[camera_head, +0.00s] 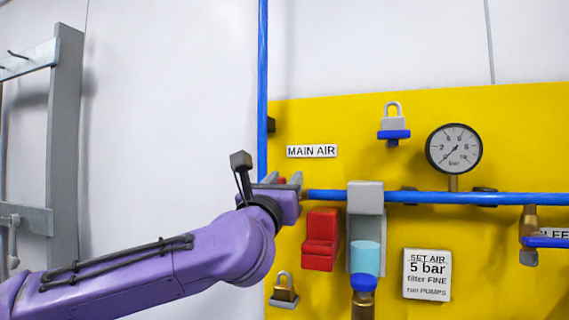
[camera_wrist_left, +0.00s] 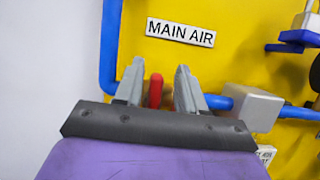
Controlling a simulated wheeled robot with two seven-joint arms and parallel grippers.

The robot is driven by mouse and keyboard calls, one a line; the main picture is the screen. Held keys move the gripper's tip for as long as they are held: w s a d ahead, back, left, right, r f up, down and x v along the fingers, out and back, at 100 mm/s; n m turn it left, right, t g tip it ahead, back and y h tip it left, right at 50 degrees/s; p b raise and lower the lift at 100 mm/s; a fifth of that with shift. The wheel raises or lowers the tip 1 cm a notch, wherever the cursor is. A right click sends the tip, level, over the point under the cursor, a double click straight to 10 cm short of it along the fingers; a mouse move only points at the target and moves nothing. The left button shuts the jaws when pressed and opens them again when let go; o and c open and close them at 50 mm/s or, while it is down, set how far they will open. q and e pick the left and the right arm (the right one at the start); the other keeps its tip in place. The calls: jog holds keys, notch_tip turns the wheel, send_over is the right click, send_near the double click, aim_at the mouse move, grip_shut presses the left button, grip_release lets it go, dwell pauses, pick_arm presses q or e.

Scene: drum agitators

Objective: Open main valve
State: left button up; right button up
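The main valve shows as a narrow red handle (camera_wrist_left: 155,90) on the blue pipe, below the "MAIN AIR" label (camera_head: 312,151). In the left wrist view it stands between the two grey fingers of my left gripper (camera_wrist_left: 158,90), with a gap visible on each side. In the head view my left gripper (camera_head: 282,181) is at the pipe's corner and hides most of the valve; only a bit of red shows. The fingers are open. I cannot tell how deep the handle sits between them. My right gripper is not in view.
On the yellow board (camera_head: 340,110) are a pressure gauge (camera_head: 454,149), its needle low left, a red block (camera_head: 320,239), a grey regulator with a cyan bowl (camera_head: 365,257), padlocks and a "SET AIR 5 bar" sign (camera_head: 427,275). A grey rack (camera_head: 66,140) stands left.

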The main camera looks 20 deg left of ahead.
pick_arm(q)
jog(key=shift+x, duration=1)
jog(key=shift+s+a, duration=0.25)
jog(key=shift+s, duration=0.1)
jog(key=shift+w, duration=0.1)
grip_shut()
jog(key=shift+f, duration=0.2)
jog(key=n+y+b, duration=0.2)
jog(key=n+b, duration=0.1)
jog(key=n, duration=0.1)
jog(key=a+n+y+b, duration=0.1)
jog(key=n+y+b, duration=0.1)
jog(key=n+b, duration=0.2)
jog(key=shift+a+g+b, duration=0.25)
jog(key=shift+g+b, duration=0.05)
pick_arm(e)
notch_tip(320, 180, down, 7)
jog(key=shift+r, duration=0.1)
